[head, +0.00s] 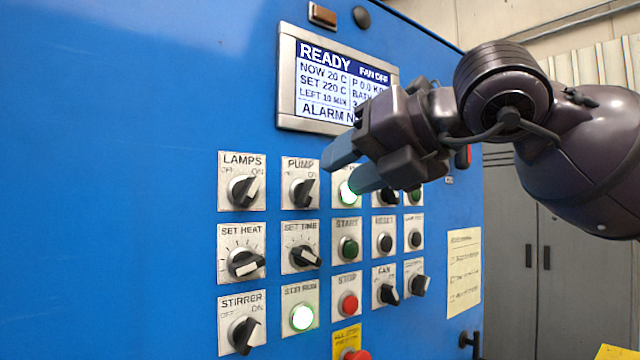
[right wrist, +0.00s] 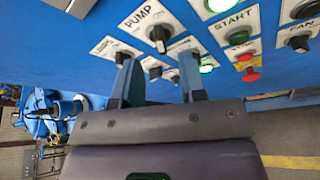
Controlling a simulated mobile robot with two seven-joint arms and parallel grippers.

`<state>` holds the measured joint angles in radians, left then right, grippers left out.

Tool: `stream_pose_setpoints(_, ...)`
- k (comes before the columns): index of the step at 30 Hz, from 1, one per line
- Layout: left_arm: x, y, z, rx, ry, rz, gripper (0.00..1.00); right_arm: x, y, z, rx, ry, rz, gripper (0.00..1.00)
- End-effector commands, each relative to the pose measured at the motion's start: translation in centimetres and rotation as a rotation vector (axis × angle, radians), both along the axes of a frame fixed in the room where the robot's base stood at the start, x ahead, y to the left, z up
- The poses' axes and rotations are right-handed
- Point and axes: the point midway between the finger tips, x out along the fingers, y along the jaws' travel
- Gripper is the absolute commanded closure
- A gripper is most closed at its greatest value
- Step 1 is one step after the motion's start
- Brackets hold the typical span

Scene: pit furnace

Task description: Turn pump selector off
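The pump selector (head: 303,193) is a black knob on a white plate marked PUMP, in the top row of the blue panel. Its handle appears tilted up and to the right, towards the ON mark. My right gripper (head: 346,171) is open and empty, to the right of the pump selector and apart from it, in front of the green-lit lamp's plate. In the right wrist view the pump selector (right wrist: 159,37) lies beyond the two spread fingers (right wrist: 157,75). My left gripper is not in view.
The lamps selector (head: 245,190) is left of the pump, and the set time knob (head: 301,257) is below it. A lit green lamp (head: 348,192) is close by the fingers. The display (head: 318,84) is above. A red stop button (head: 349,304) sits lower down.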

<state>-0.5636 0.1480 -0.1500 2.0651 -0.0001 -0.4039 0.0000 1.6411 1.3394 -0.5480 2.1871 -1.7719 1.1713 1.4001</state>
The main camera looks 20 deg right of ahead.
Motion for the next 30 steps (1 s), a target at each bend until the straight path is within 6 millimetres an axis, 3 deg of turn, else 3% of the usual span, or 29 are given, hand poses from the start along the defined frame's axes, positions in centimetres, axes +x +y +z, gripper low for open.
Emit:
stream_pose_setpoints(9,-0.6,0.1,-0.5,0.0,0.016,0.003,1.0,3.3,2.2,-1.4,0.002,0.001,0.001,0.62)
stream_pose_setpoints(22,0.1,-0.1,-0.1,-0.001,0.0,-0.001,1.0,3.9,2.6,-1.6,0.001,0.0,0.0,0.62)
stream_pose_setpoints(30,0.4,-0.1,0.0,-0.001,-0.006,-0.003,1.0,3.9,2.6,-1.6,0.002,0.001,0.0,1.0)
